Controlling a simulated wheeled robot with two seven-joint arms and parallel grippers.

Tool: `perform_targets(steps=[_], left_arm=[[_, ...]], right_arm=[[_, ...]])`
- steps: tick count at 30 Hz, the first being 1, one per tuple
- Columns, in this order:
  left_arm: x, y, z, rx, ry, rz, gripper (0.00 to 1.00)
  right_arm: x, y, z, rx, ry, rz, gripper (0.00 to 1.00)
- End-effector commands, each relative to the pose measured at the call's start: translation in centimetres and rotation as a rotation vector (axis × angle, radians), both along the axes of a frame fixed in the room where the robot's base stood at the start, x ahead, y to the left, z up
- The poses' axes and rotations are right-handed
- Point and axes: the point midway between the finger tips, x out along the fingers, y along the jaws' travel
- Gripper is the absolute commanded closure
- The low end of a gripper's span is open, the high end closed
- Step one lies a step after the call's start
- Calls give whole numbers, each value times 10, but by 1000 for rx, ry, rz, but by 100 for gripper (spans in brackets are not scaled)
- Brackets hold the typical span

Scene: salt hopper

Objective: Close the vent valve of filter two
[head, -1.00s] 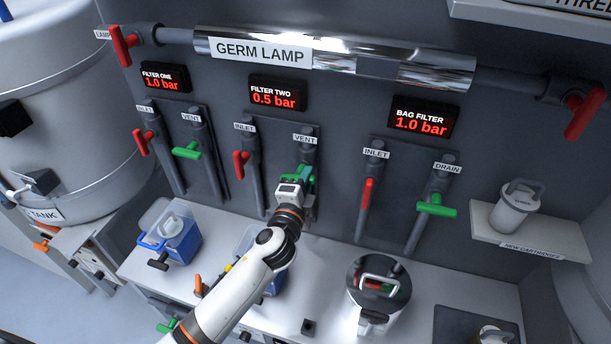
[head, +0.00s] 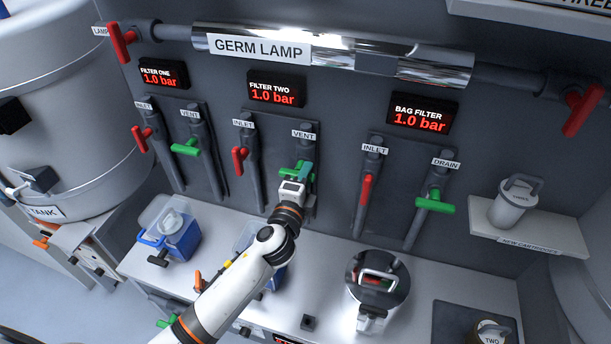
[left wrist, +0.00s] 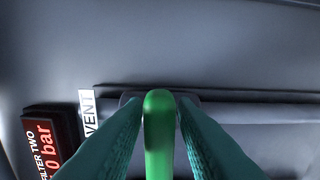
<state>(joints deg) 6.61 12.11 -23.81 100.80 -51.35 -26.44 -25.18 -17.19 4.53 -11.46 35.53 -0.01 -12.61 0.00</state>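The filter two vent valve's green handle (head: 311,179) is on the right-hand pipe under the FILTER TWO display (head: 274,91), which reads 1.0 bar. My left gripper (head: 304,172) is at this handle and partly hides it. In the left wrist view the green handle (left wrist: 159,135) stands between my two teal fingers (left wrist: 160,130), lying across the pipe in the picture. Narrow gaps show between handle and fingers, so the fingers look open around it. The VENT label (left wrist: 88,112) is to its left. My right gripper is not in view.
The red filter two inlet handle (head: 239,160) is close to the left. The bag filter's red inlet handle (head: 366,189) is to the right. Below, a blue container (head: 177,238) and a shiny-lidded housing (head: 377,279) stand on the bench (head: 325,290).

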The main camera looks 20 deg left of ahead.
Motion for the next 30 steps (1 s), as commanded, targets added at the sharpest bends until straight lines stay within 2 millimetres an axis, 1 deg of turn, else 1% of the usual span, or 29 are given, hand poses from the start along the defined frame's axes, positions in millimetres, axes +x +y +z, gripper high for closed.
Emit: perform_targets(steps=[1, 2, 10, 14, 17, 24, 27, 30], left_arm=[[0, 0, 0, -1, 0, 0, 66], [0, 0, 0, -1, 0, 0, 64], [-1, 0, 0, -1, 0, 0, 64], [-10, 0, -2, -1, 0, 0, 64], [-27, 1, -3, -2, 2, -1, 64], [-79, 2, -4, -2, 3, -1, 64], [-97, 3, -4, -2, 3, -1, 64], [-110, 3, -2, -1, 1, -1, 64]], right_arm=[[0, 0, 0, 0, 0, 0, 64], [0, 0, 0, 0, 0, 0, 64], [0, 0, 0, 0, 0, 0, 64], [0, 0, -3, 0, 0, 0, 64], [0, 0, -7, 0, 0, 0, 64], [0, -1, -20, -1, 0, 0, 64], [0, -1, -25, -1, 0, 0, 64], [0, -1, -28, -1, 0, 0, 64]])
